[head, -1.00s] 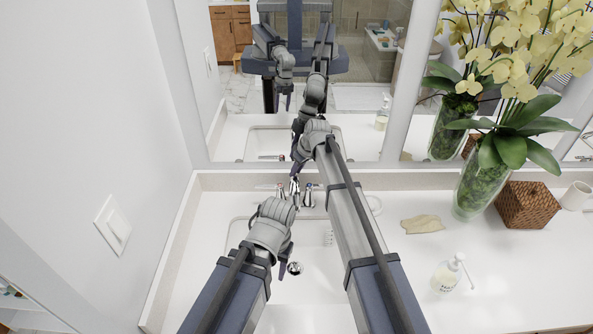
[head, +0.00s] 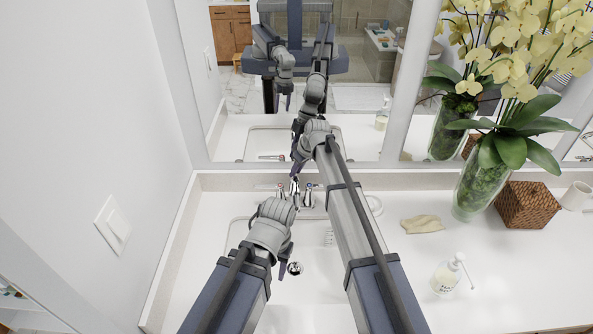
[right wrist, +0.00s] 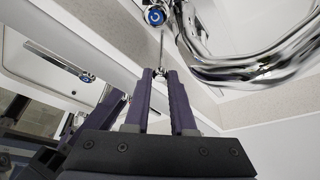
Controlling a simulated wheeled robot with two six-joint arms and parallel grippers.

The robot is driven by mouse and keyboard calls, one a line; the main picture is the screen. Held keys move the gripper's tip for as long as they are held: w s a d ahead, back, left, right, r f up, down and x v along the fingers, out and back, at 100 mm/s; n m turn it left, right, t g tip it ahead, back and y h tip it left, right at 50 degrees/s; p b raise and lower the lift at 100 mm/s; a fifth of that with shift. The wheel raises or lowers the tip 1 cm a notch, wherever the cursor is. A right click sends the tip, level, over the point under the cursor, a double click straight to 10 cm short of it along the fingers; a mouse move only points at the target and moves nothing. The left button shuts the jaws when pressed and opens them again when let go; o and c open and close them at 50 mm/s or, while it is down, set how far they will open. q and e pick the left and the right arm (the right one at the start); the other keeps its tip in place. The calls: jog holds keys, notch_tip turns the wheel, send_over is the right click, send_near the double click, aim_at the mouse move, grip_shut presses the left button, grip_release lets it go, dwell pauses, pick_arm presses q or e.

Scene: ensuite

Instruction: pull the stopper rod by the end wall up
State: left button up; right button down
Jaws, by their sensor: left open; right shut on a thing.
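The stopper rod (right wrist: 162,48) is a thin metal rod in the right wrist view, behind the chrome faucet. My right gripper (right wrist: 160,76) is shut on it, with the rod between its fingertips. In the head view my right gripper (head: 296,172) is above the faucet (head: 307,197) at the back of the sink, and the rod is hard to make out there. My left gripper (head: 285,264) is open and empty over the sink basin (head: 318,285), near the drain.
A blue-marked faucet handle (right wrist: 155,16) and the curved chrome spout (right wrist: 255,65) are close to my right gripper. The mirror (head: 350,140) stands behind the sink.

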notch_tip(320, 180, up, 3)
jog(key=p, duration=0.3)
jog(key=shift+w+f, duration=0.1)
jog(key=shift+f, duration=0.05)
jog(key=c, duration=0.8)
grip_release()
jog(key=shift+o, duration=0.2)
jog(key=shift+r, duration=0.2)
jog(key=p+v, duration=0.7)
jog(key=shift+r, duration=0.2)
jog(key=shift+d, duration=0.15)
